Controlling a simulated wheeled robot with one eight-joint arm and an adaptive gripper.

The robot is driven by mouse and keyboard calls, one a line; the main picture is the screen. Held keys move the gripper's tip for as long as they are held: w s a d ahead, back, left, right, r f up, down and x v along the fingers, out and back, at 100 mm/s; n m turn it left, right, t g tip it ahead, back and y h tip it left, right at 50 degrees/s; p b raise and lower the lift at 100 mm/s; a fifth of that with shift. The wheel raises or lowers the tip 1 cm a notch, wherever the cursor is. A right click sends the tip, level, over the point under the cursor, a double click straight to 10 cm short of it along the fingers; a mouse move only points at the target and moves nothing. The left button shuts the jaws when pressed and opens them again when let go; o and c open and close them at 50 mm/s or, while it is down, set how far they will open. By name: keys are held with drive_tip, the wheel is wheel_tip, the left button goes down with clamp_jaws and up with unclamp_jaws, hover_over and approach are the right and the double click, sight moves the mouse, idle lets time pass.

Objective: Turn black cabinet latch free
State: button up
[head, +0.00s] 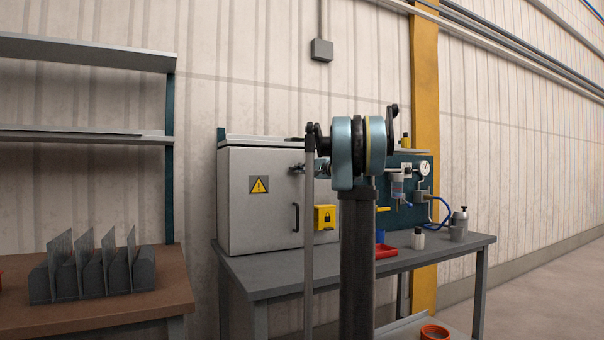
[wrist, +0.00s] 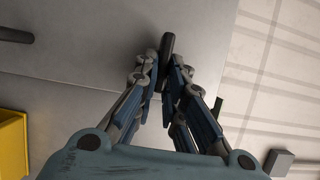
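The black cabinet latch (wrist: 168,44) is a short dark bar on the upper part of the grey cabinet door, near its top edge, in the wrist view. My gripper (wrist: 164,68) has its two fingers on either side of the bar, close against it, and looks shut on it. The far end of the bar sticks out past the fingertips. In the head view, my gripper (head: 299,169) is small at the front of the grey cabinet (head: 262,210). My own arm covers the right part of the cabinet there, and the latch cannot be made out.
A brown table (head: 100,314) stands at left.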

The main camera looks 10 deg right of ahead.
drive_tip(key=o, duration=0.4)
drive_tip(key=shift+w+d+f, duration=0.15)
drive_tip(key=shift+d+f, duration=0.05)
drive_tip(key=shift+o, duration=0.2)
drive_tip(key=shift+a+r, duration=0.1)
drive_tip(key=v, duration=1.2)
drive_tip(key=shift+a, duration=0.1)
drive_tip(key=s+a+f+n+g+h, duration=0.1)
drive_tip(key=s+a+f+n+g, duration=0.15)
drive_tip(key=s+a+f, duration=0.4)
drive_tip(key=s+a+f+n+g+h, duration=0.1)
drive_tip(key=s+a+f+g+h, duration=0.2)
drive_tip(key=s+f, duration=0.7)
drive_tip(key=s+a+f+n+g, duration=0.2)
drive_tip(key=s+a+f+g, duration=0.1)
drive_tip(key=s+a+f, duration=0.5)
drive_tip(key=s+d+f+n+g+h, duration=0.1)
drive_tip(key=s+d+f+h, duration=0.3)
drive_tip(key=s+f, duration=0.8)
drive_tip(key=s+d+f+n+g+h, duration=0.2)
drive_tip(key=s+d+f+n+h, duration=0.1)
drive_tip(key=s+f, duration=0.9)
wheel_tip(320, 180, down, 2)
drive_tip(key=shift+d+f+n+h, duration=0.1)
drive_tip(key=shift+d+n+h, duration=0.3)
drive_tip(key=shift+d, duration=0.1)
